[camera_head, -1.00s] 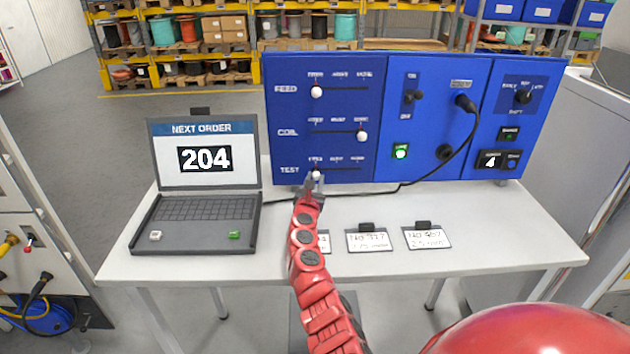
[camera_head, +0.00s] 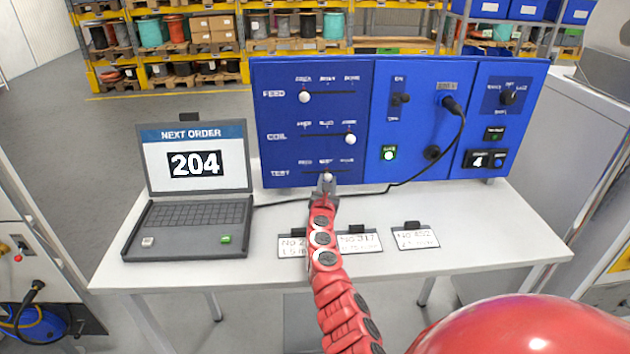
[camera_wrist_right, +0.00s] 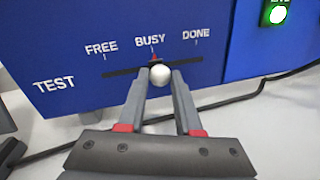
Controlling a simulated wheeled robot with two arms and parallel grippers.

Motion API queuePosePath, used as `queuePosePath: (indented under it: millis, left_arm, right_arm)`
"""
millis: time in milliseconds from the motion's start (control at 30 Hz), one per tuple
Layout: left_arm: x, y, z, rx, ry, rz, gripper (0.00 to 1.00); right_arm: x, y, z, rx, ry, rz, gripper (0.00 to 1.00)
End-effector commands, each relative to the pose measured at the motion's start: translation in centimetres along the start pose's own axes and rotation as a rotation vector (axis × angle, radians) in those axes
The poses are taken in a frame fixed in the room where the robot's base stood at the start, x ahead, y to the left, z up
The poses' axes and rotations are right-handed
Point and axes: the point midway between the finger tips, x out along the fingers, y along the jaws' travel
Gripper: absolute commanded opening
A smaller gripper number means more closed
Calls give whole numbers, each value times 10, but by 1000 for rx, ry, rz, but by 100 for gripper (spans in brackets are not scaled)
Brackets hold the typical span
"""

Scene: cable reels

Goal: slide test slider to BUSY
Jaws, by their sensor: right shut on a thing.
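The blue panel (camera_head: 320,112) stands on the table with three slider rows: FEED, COIL and TEST. The white TEST slider knob (camera_wrist_right: 160,74) sits under the BUSY mark, between FREE and DONE, in the right wrist view. In the head view the TEST knob (camera_head: 327,177) is in the bottom row. My right gripper (camera_wrist_right: 162,80) is shut on the knob, one finger on each side. It also shows in the head view (camera_head: 327,186), at the panel's lower edge. My left gripper is not in view.
The FEED knob (camera_head: 304,97) is at the left of its slot, the COIL knob (camera_head: 350,139) at the right. A laptop (camera_head: 194,172) reading 204 stands left. Label cards (camera_head: 359,242) lie on the table. A black cable (camera_head: 405,184) runs along the table behind my gripper.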

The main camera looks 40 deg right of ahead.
Motion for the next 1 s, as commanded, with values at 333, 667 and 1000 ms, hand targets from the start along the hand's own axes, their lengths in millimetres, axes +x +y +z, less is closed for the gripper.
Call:
queuePosePath:
  millis: [333,667,1000]
  left_arm:
    - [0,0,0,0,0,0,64]
    - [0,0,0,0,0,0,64]
    - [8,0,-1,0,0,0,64]
  right_arm:
    - [0,-1,-1,1,1,-1,48]
    - [0,0,0,2,0,0,64]
    - [-17,-1,3,-1,-5,0,64]
